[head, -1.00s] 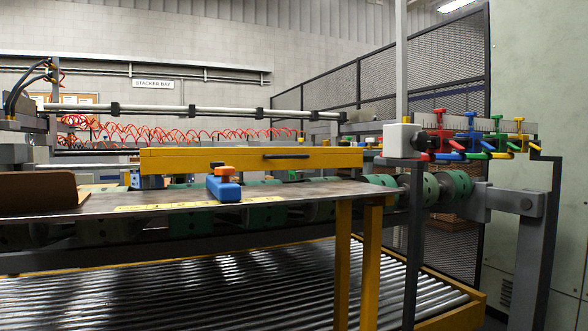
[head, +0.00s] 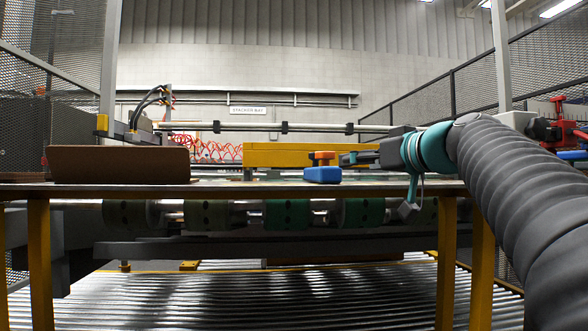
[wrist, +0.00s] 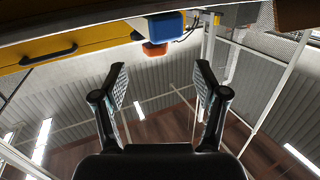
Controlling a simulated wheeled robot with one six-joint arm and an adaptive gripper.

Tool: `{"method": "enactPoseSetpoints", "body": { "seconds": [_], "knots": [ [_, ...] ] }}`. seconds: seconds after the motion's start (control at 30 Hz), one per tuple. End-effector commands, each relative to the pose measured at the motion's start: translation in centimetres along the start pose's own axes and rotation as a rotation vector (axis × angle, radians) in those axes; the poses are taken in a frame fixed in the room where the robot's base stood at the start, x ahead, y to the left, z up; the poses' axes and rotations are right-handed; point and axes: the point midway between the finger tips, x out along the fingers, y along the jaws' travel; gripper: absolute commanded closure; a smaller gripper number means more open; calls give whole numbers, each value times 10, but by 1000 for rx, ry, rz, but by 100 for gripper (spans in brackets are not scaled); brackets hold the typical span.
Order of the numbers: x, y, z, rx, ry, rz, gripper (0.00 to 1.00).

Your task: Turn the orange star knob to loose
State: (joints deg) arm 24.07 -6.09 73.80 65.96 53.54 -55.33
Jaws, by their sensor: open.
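The orange star knob (head: 322,155) sits on top of a blue block (head: 322,174) on the metal table (head: 240,188). My gripper (head: 350,158) comes in from the right at about the knob's height, its fingers close to the knob's right side. In the wrist view, which looks upside down, my gripper (wrist: 160,72) is open and empty. The knob (wrist: 155,49) shows beyond and between the fingertips, with the blue block (wrist: 165,25) above it in the picture. I see no finger touching the knob. Any markings for its setting are too small to read.
A brown tray-like piece (head: 118,164) stands on the table to the left. A yellow bar (head: 280,153) with a dark handle (wrist: 48,54) runs behind the block. Red and blue fittings (head: 562,125) stand at the far right. Rollers (head: 260,300) lie below the table.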

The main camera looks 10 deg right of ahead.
Motion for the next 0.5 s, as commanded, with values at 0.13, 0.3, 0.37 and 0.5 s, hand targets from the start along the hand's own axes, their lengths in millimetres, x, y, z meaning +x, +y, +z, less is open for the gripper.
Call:
{"method": "enactPoseSetpoints", "body": {
  "seconds": [0.13, 0.3, 0.37, 0.5],
  "knots": [
    [0, 10, -20, -40, 67, -7, 28],
    [10, 10, -27, -47, 79, -12, 28],
    [19, 10, -27, -46, 79, -12, 28],
    [44, 9, -30, -46, 77, -14, 28]
  ]
}}
